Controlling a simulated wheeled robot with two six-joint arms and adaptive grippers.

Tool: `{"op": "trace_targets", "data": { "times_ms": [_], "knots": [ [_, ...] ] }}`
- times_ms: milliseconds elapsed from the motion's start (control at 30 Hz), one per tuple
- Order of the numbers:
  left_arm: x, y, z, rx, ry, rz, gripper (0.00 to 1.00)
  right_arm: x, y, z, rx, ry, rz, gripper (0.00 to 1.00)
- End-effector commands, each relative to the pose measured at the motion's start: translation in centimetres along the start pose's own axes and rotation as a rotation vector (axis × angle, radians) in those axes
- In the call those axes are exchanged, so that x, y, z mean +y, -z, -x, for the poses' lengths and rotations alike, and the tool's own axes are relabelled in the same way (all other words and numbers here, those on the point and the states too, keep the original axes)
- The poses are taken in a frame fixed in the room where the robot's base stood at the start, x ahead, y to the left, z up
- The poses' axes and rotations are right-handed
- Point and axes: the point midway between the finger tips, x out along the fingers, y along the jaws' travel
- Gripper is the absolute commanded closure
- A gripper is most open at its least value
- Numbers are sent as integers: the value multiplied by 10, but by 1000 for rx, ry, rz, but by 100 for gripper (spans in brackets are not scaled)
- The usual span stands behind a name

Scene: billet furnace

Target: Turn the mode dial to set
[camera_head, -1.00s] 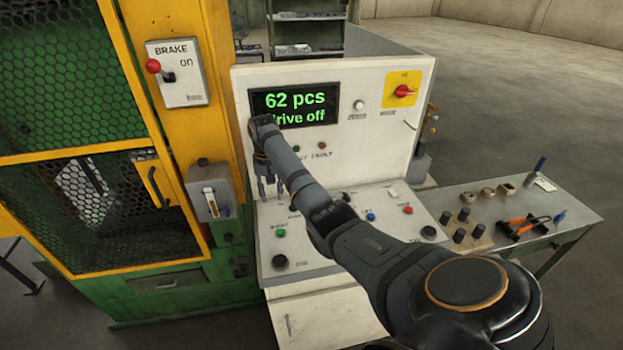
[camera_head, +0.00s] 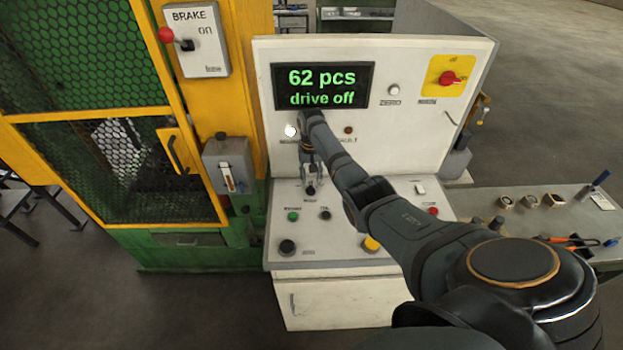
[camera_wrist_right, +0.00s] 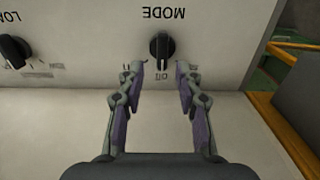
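The mode dial (camera_wrist_right: 162,48) is a black knob under the upside-down MODE label in the right wrist view. Its long grip stands upright in that picture. Small position marks around it are partly hidden by the fingers and too small to read surely. My right gripper (camera_wrist_right: 162,68) is open, with one finger on each side of the dial and a visible gap to the knob. In the head view my right gripper (camera_head: 311,174) points down at the dial (camera_head: 310,190) on the sloped console. My left gripper is not in view.
Another black knob (camera_wrist_right: 14,50) sits left of the dial in the wrist view. The console (camera_head: 345,255) also carries a green button (camera_head: 293,216), a yellow button (camera_head: 371,244) and a red button (camera_head: 433,211). The display (camera_head: 322,87) reads "62 pcs drive off". A brake lever box (camera_head: 200,45) stands left.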

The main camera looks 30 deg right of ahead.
Motion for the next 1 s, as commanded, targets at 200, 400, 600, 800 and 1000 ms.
{"op": "trace_targets", "data": {
  "times_ms": [200,400,600,800,1000],
  "knots": [
    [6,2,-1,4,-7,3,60,0,0,-21,0,1,-1,65],
    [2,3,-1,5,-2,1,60,0,0,-22,1,1,0,65],
    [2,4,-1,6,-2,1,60,0,0,-22,1,1,0,84],
    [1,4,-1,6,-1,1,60,0,0,-22,1,1,0,100],
    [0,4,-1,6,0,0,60,-1,0,-22,1,1,5,100]
  ]
}}
